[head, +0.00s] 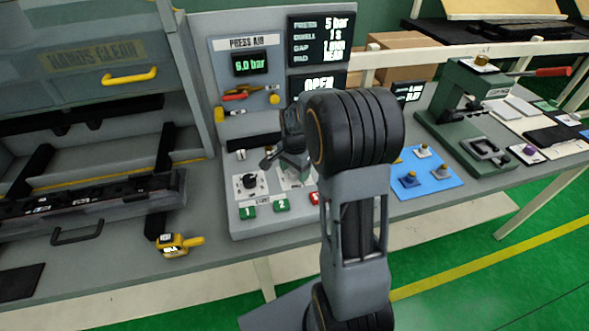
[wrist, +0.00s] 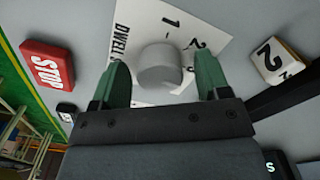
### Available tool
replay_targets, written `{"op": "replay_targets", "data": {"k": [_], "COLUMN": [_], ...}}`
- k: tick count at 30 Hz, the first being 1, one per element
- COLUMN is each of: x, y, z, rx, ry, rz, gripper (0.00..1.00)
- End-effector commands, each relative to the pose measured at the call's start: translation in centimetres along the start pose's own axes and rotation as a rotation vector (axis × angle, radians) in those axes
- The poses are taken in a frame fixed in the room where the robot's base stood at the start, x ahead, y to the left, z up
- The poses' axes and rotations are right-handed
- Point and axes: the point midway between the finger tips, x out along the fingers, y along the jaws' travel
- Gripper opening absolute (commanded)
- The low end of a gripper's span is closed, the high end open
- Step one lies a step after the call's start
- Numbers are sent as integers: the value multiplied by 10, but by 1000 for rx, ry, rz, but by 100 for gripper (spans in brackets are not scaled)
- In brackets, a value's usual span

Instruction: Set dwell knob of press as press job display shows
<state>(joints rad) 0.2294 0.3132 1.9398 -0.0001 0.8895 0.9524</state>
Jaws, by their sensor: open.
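In the head view my gripper (head: 291,163) is over the control panel and hides the knob.
Another black knob (head: 250,181) sits left of my gripper. Green buttons 1 (head: 248,212) and 2 (head: 281,205) and a red STOP button (wrist: 47,62) are close by. A yellow handheld tool (head: 177,244) lies at the bench edge. A blue mat (head: 437,182) is to the right.

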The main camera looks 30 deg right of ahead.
Motion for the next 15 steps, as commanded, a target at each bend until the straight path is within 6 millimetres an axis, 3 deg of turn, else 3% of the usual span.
{"op": "replay_targets", "data": {"k": [8,15], "x": [0,0], "y": [0,0], "z": [0,0], "rx": [0,0], "ry": [0,0], "rz": [-1,-1], "gripper": [68,45]}}
